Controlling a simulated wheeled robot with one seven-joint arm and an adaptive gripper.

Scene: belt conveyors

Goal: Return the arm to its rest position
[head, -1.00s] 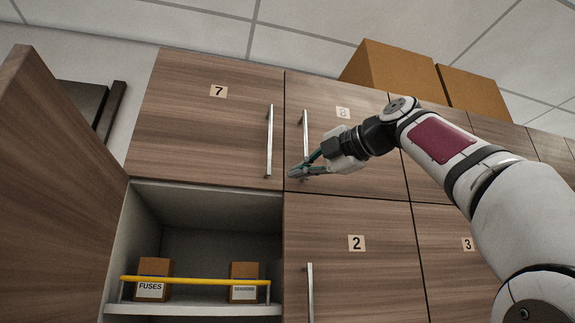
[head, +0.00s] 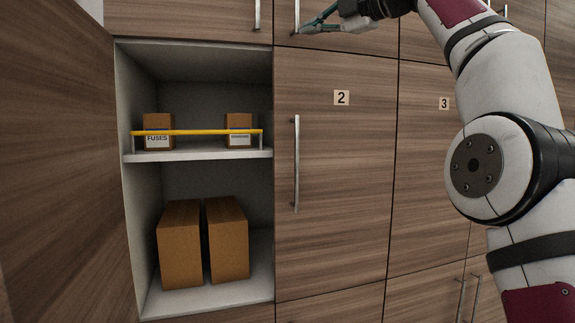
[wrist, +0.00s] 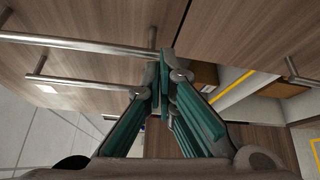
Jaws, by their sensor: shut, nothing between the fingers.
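My gripper (head: 312,27) is at the top of the head view, in front of the upper cabinet doors and close to the lower end of a vertical metal handle (head: 296,16). My white arm (head: 510,90) reaches up and left to it from the right side. In the wrist view the teal fingers (wrist: 162,75) meet at their tips with nothing between them. Door handles cross the wrist view near the fingertips; I cannot tell whether the fingers touch one.
A cabinet door (head: 55,160) stands open at the left. The open compartment has a shelf (head: 200,155) with a fuses box (head: 158,125), another small box (head: 238,127) and a yellow rail (head: 195,132). Two larger boxes (head: 180,245) stand below. Door 2 (head: 335,190) is closed, with a handle (head: 296,165).

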